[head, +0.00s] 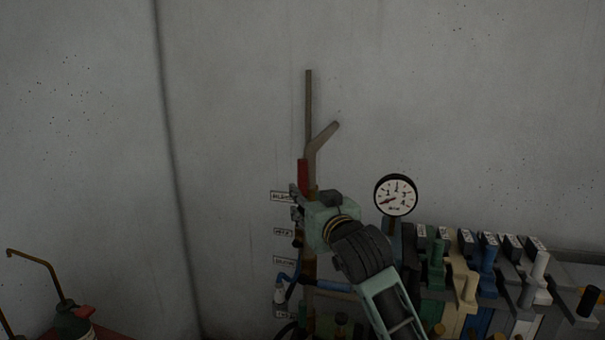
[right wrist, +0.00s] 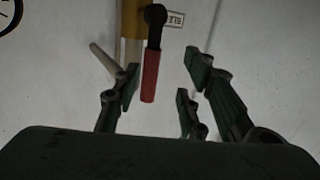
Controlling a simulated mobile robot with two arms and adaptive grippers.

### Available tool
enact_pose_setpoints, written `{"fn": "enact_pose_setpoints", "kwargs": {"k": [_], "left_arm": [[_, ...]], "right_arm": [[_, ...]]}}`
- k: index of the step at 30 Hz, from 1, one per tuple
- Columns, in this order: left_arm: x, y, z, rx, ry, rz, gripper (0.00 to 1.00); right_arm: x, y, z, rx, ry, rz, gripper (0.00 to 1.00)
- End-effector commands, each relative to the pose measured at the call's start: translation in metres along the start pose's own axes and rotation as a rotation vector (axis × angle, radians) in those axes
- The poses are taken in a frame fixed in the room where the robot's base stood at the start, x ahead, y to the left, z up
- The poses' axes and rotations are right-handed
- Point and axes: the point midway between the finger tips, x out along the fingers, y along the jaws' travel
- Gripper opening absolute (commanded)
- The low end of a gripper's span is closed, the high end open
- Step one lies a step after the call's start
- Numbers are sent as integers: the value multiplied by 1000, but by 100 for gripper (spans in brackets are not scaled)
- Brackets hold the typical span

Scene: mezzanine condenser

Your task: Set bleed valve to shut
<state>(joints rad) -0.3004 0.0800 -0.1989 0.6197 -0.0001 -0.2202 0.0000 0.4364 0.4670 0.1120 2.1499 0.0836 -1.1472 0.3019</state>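The bleed valve's red lever handle (head: 302,174) points up along the pipe on the wall, just above the "BLEED" label (head: 282,196). In the right wrist view, the red grip (right wrist: 150,78) hangs from a dark pivot beside a brass pipe (right wrist: 132,35), with the label (right wrist: 175,19) upside down. My right gripper (right wrist: 160,90) is open, its fingers spread to either side of the grip, with no visible contact. In the head view, my right gripper (head: 298,205) is at the pipe, partly covering the valve body. My left gripper is not in view.
A pressure gauge (head: 395,195) and a bank of coloured levers (head: 465,270) stand right of my arm. More labelled fittings and a blue hose (head: 335,286) lie below the valve. An oil can (head: 75,322) is at lower left. The wall above is mostly bare.

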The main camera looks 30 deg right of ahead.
Motion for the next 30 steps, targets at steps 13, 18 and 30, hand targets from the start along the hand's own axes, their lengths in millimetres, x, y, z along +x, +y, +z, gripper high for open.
{"fn": "enact_pose_setpoints", "kwargs": {"k": [13,18,30], "left_arm": [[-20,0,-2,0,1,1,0],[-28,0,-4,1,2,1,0],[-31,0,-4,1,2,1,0]], "right_arm": [[44,14,-42,29,66,17,39],[68,14,-43,28,67,16,39],[81,14,-41,27,68,16,39]]}}
